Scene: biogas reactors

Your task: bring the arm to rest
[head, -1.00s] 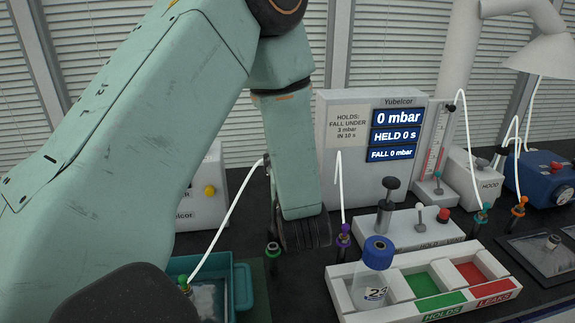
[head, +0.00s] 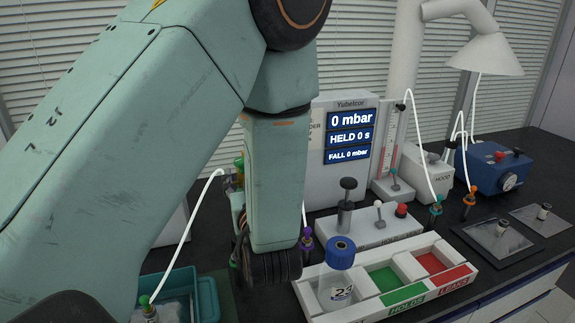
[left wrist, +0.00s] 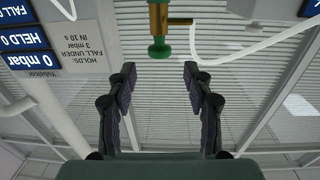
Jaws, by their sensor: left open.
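My left arm comes in from the left in the head view and reaches down in front of the pressure tester. Its gripper (head: 262,265) is partly hidden by my own wrist link there. In the left wrist view the left gripper (left wrist: 160,75) shows two dark fingers spread apart with nothing between them. A green and brass fitting (left wrist: 159,30) with a white tube is beyond the fingertips, apart from them. My right gripper is not in view.
The tester (head: 347,140) reads 0 mbar, HELD 0 s. A blue-capped bottle (head: 339,270) marked 23 stands in the white tray (head: 440,290) with green HOLDS and red LEAKS compartments. A teal bin (head: 207,300) is lower left. A blue pump (head: 495,165) is at right.

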